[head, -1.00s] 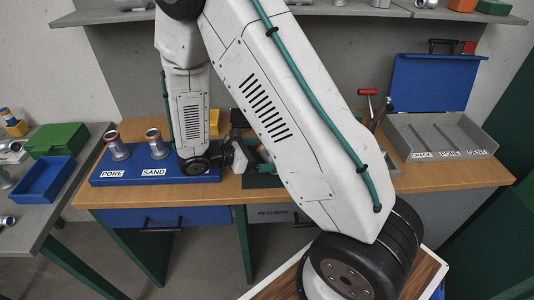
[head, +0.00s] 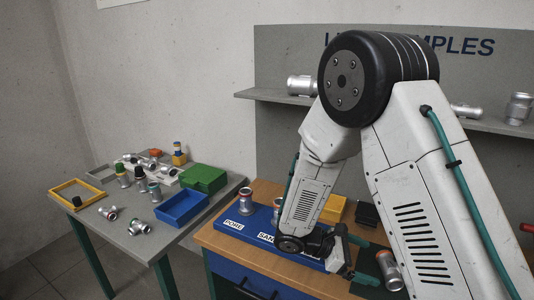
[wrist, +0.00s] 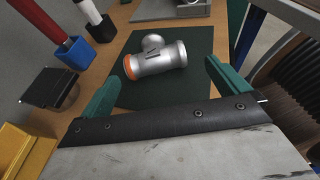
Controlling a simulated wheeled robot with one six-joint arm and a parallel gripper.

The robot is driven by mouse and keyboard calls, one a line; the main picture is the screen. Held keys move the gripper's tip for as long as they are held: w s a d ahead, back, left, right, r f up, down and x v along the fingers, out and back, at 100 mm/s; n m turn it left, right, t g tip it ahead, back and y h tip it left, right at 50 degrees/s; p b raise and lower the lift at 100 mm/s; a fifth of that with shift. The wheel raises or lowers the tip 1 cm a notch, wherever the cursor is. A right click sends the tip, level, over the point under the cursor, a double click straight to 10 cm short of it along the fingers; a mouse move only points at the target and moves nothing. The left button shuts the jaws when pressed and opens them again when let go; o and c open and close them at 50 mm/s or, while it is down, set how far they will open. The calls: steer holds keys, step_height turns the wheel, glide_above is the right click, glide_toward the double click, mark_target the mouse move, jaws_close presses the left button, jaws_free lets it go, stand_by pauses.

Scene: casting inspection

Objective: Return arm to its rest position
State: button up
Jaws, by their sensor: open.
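My gripper (head: 350,262) is low over the wooden bench, with my arm folded above it in the head view. In the wrist view my gripper (wrist: 160,82) is open, its two green fingers wide apart with nothing between them. A silver pipe-tee casting (wrist: 156,60) with an orange ring at one end lies on a dark green mat (wrist: 190,95) beyond the fingers. The casting also shows in the head view (head: 390,270), right of my gripper and apart from it.
A blue PORE/SAND block (head: 262,232) with upright castings stands left of my gripper. A yellow bin (head: 333,208) and a black box (head: 368,213) are behind. The left side table holds a blue tray (head: 182,207), a green box (head: 204,179) and several fittings. A shelf (head: 270,96) runs behind my arm.

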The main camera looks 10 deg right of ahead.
steer(key=s+m, duration=0.1)
steer(key=s+r+m+g+y, duration=0.1)
steer(key=s, duration=0.2)
steer(key=shift+a+r+m+g+y, duration=0.2)
steer(key=shift+a+m+g+y, duration=0.1)
steer(key=shift+a+m+y, duration=0.1)
steer(key=s+a+r+m+t+y, duration=0.1)
steer(key=s+r+m+t+y, duration=0.2)
steer(key=s+r+m+y, duration=0.2)
steer(key=s+a+r+m+t+y, duration=0.2)
steer(key=s+r+m+y, duration=0.4)
steer(key=s+r, duration=0.5)
step_height(320, 180, up, 5)
steer(key=shift+s+a+r+m+t+y, duration=0.15)
steer(key=shift+s+m+t+y, duration=0.2)
steer(key=shift+m+t, duration=0.3)
